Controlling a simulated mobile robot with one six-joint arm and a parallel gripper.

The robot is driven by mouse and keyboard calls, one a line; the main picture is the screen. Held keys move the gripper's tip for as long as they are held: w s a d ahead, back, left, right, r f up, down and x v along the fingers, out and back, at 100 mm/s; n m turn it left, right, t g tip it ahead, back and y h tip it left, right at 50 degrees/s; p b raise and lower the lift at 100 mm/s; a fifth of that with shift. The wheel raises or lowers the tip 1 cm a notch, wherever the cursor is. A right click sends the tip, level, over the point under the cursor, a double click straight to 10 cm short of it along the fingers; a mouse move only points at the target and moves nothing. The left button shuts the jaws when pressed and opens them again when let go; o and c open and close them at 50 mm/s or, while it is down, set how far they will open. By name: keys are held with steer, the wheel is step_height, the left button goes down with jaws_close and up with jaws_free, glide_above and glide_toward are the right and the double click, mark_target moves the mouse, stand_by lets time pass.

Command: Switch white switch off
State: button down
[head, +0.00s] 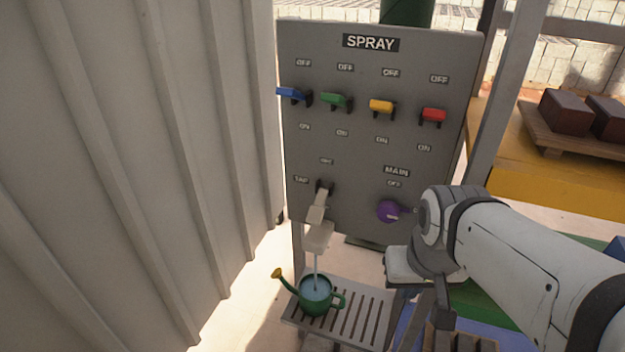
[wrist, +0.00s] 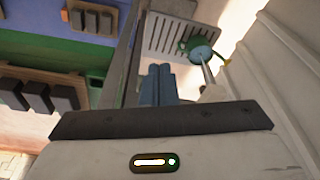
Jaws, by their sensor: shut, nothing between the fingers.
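The white switch (head: 317,206) is a pale lever beside the TAP label on the grey SPRAY panel (head: 350,140). It points down from its dark mount. Below it, a pale spout (head: 319,237) pours water into a green watering can (head: 316,294). The stream and the can (wrist: 200,50) also show in the wrist view. My gripper (wrist: 160,68) is shut and empty, its blue-grey fingers together. In the head view my wrist is right of the switch and lower, apart from it; the fingertips cannot be made out there. The switch cannot be clearly told in the wrist view.
Blue (head: 292,94), green (head: 335,101), yellow (head: 381,106) and red (head: 433,115) switches line the panel above. A purple MAIN knob (head: 388,211) is close to my wrist. A slatted stand (head: 362,315) bears the can. A corrugated wall (head: 150,150) bounds the left.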

steer(key=w+d+f+n+t+h+b, duration=0.1)
steer(key=w+f+n+h+b, duration=0.3)
steer(key=f+n+b, duration=0.4)
steer(key=w+f+n+t+h+b, duration=0.1)
steer(key=w+f+n+h+b, duration=0.4)
steer(key=n+b, duration=0.4)
steer(key=w+a+n+t+y+b, duration=0.1)
steer(key=w+a+n+t+b, duration=0.2)
steer(key=a+n+t+b, duration=0.4)
steer(key=w+a+f+n+t+y+b, duration=0.1)
steer(key=w+a+n+t+b, duration=0.2)
steer(key=a+n+t+b, duration=0.4)
steer(key=a+n+b, duration=0.1)
steer(key=a, duration=0.6)
steer(key=shift+w+y+b, duration=0.25)
steer(key=shift+y+b, duration=0.05)
steer(key=shift+b, duration=0.1)
steer(key=shift+w+f, duration=0.1)
steer(key=b, duration=0.3)
glide_toward(318, 206)
steer(key=w+d+f, duration=0.1)
steer(key=w+f, duration=0.3)
steer(key=shift+w+d+r, duration=0.15)
steer(key=shift+w+d, duration=0.05)
steer(key=shift+w, duration=0.2)
steer(key=shift+w+d+r, duration=0.2)
steer(key=shift+w, duration=0.2)
